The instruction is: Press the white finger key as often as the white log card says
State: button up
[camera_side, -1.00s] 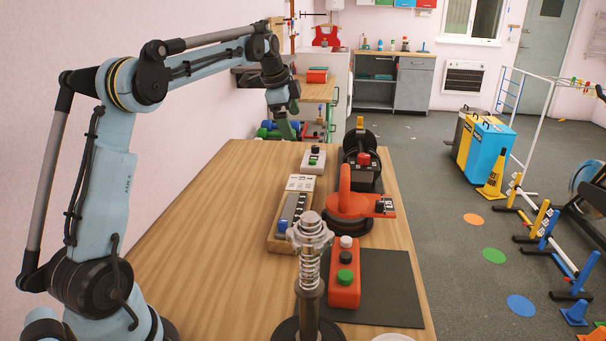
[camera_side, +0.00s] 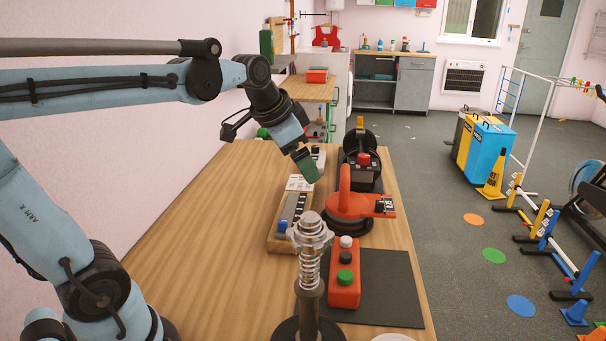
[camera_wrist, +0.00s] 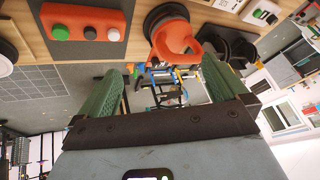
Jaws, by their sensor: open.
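A red box (camera_side: 344,275) carries a white button (camera_side: 346,241), a black one and a green one in a row. The box and its white button (camera_wrist: 112,34) also show at the upper left of the wrist view. A white card with dark print (camera_side: 300,183) lies at the far end of a wooden block; its print is too small to read. My gripper (camera_side: 306,167) hangs above the far part of the table, near that card and well away from the red box. Its green fingers stand apart and empty in the wrist view (camera_wrist: 163,88).
A red round device with an upright handle (camera_side: 348,204) stands right of the wooden block (camera_side: 274,244). A metal spring post (camera_side: 310,270) stands in front. A small grey box with buttons (camera_side: 318,157) and a black reel (camera_side: 360,145) are at the back. The table's left side is clear.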

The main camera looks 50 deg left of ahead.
jog(key=s+d+f+n+t, duration=0.1)
jog(key=s+d+f+n, duration=0.2)
jog(key=s+d+f, duration=0.3)
notch_tip(320, 180, down, 2)
jog(key=s, duration=0.3)
jog(key=shift+d+f+n+h, duration=0.15)
jog(key=shift+d+n+h, duration=0.15)
jog(key=shift+d+h, duration=0.1)
grip_shut()
jog(key=shift+w, duration=0.1)
dwell(0.8)
